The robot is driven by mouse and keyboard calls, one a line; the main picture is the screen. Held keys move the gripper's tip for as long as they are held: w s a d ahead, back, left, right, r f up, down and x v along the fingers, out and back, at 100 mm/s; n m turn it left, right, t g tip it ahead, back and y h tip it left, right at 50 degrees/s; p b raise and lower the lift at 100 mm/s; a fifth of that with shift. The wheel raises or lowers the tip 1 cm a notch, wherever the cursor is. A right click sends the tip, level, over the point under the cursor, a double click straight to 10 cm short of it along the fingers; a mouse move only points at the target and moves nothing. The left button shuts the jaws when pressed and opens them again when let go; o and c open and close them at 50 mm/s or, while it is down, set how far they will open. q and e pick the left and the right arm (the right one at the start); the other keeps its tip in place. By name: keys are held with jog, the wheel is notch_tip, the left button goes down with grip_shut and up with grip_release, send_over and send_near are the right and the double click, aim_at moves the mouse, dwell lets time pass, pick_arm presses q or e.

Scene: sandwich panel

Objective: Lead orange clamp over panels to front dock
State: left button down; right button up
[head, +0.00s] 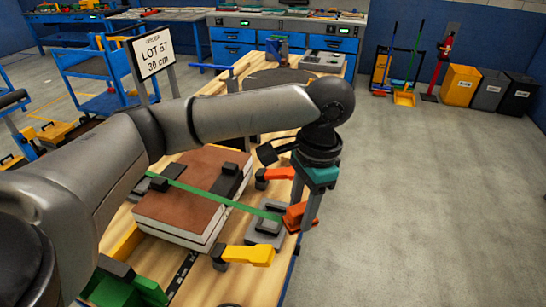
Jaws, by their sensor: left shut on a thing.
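A stack of panels (195,185) with a brown top and pale sides lies on the wooden table. A green strap (225,200) runs across its top from the far left side to the near right side. My left gripper (302,222) points down at the table's right edge, shut on an orange clamp (296,213) at the strap's right end. The clamp is beside a grey dock (264,232); whether they touch is unclear. A second orange-handled piece (279,173) lies farther back. My left arm hides part of the table. My right gripper is not in view.
A yellow-handled clamp (247,255) sits near the stack's front corner. A green block (145,288) is at the lower left. A sign (151,53) stands behind my arm. The floor to the right is clear up to the bins (460,85).

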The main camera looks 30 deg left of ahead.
pick_arm(q)
jog(key=m, duration=0.1)
jog(key=w+m+p, duration=0.1)
jog(key=shift+a+r+m, duration=0.2)
jog(key=shift+a+m, duration=0.15)
jog(key=shift+m, duration=0.05)
jog(key=w+a+f+m+t+p, duration=0.1)
jog(key=w+a+m+p, duration=0.3)
jog(key=m, duration=0.8)
jog(key=w+a+f+m+t+p, duration=0.1)
jog(key=w+a+m+t+p, duration=0.15)
jog(key=a+m+p, duration=0.7)
pick_arm(e)
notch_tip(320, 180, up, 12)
jog(key=b, duration=0.3)
pick_arm(q)
jog(key=d+f+b, duration=0.1)
jog(key=f+b, duration=0.2)
jog(key=b, duration=0.1)
jog(key=d+f+m+b, duration=0.1)
jog(key=f+b, duration=0.3)
jog(key=f+m+g+b, duration=0.1)
jog(key=f+b, duration=0.3)
jog(key=b, duration=0.1)
jog(key=shift+w+d+f, duration=0.1)
jog(key=shift+d, duration=0.3)
jog(key=shift+f, duration=1.3)
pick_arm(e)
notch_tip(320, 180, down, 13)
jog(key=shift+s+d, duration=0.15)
